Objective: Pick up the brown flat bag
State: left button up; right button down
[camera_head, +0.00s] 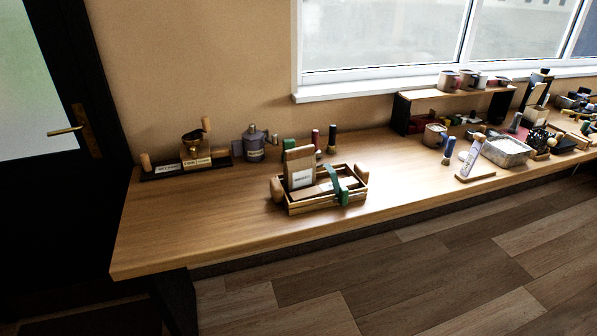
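A small wooden crate (330,203) with rounded wooden ends stands near the front edge of the long wooden table. A brown flat bag (299,157) with a white label stands upright at the left of the crate, rising above its rim; its lower part is hidden by the crate wall. Another brown item (322,191) with a pale label lies low in the crate; I cannot tell exactly what it is. A green strap-like piece (340,183) crosses the crate's right part. Neither of my grippers is in view.
Bottles and small jars (254,143) stand behind the crate. A dark tray with a brass piece (195,153) is at the back left. A shelf with mugs (465,97), a metal tray (506,151) and clutter fill the right. The table's front left (190,225) is clear.

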aim_at(300, 164)
jog(key=i+l+z, duration=0.1)
jog(key=i+l, duration=0.15)
jog(key=i, duration=0.15)
jog(key=i+l+z, duration=0.15)
jog(key=i+l, duration=0.1)
jog(key=i, duration=0.1)
